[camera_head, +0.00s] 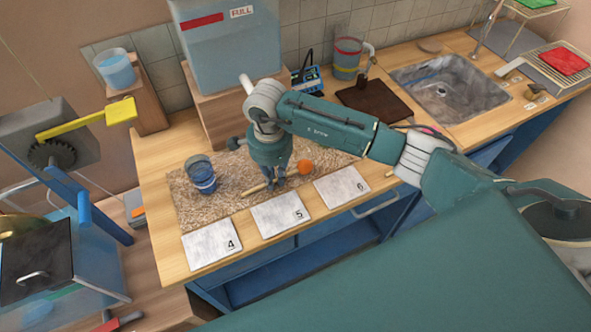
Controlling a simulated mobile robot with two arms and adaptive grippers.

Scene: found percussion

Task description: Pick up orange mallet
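The orange mallet lies on a speckled brown mat (225,212). Its round orange head (305,167) is at the right, and its pale wooden handle (255,188) runs left from it. My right gripper (275,186) points down over the handle, left of the head. Its two dark blue fingers are at the handle and hide part of it. I cannot tell whether they grip it. My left gripper is not in view.
White tiles numbered 4 (208,243), 5 (278,216) and 6 (342,187) line the front edge. A large water tank (225,50) stands behind on a wooden block. A sink (450,88) is at the right.

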